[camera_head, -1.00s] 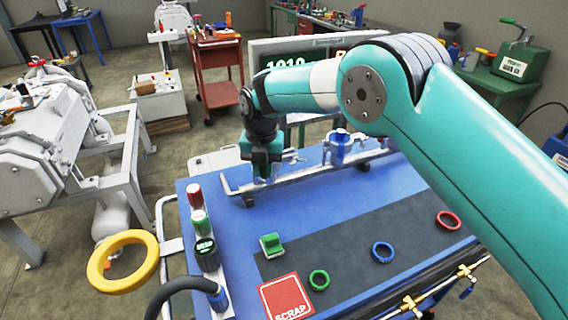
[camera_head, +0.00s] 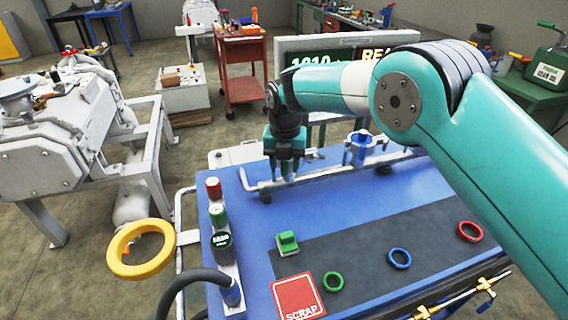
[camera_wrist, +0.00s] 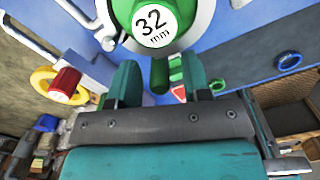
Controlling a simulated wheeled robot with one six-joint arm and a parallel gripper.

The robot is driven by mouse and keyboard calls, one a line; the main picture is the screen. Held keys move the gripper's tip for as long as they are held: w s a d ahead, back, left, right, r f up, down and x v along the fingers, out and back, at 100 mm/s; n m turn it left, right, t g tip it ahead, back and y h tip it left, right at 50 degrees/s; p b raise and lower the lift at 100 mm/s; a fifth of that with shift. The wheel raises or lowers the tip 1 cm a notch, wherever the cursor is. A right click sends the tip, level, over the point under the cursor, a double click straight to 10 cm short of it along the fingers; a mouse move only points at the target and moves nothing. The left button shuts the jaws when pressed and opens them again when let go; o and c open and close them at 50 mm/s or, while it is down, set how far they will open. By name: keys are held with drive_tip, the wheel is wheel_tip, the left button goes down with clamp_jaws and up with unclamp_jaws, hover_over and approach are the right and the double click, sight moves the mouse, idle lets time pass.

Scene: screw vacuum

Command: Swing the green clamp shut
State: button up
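In the wrist view a round green fitting with a white "32 mm" label (camera_wrist: 156,24) is at the top; it appears to be the green clamp. A short green bar (camera_wrist: 160,73) sticks down from it. My gripper (camera_wrist: 160,66) has its two fingers apart, one on each side of this bar, with visible gaps. In the head view my gripper (camera_head: 286,172) points down at the left part of the grey rail on the blue bench. It hides the green fitting there, so I cannot tell how far the clamp is closed.
A blue fitting (camera_head: 359,149) stands farther right on the rail (camera_head: 330,173). A green block (camera_head: 287,243), green ring (camera_head: 333,281), blue ring (camera_head: 399,258), red ring (camera_head: 470,232) and red SCRAP square (camera_head: 298,297) lie on the bench. A button post (camera_head: 222,242) stands left.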

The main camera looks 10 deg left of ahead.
wheel_tip(320, 180, up, 17)
drive_tip(key=b, duration=0.1)
drive_tip(key=shift+r, duration=0.15)
idle(0.4)
drive_tip(key=shift+s, duration=0.1)
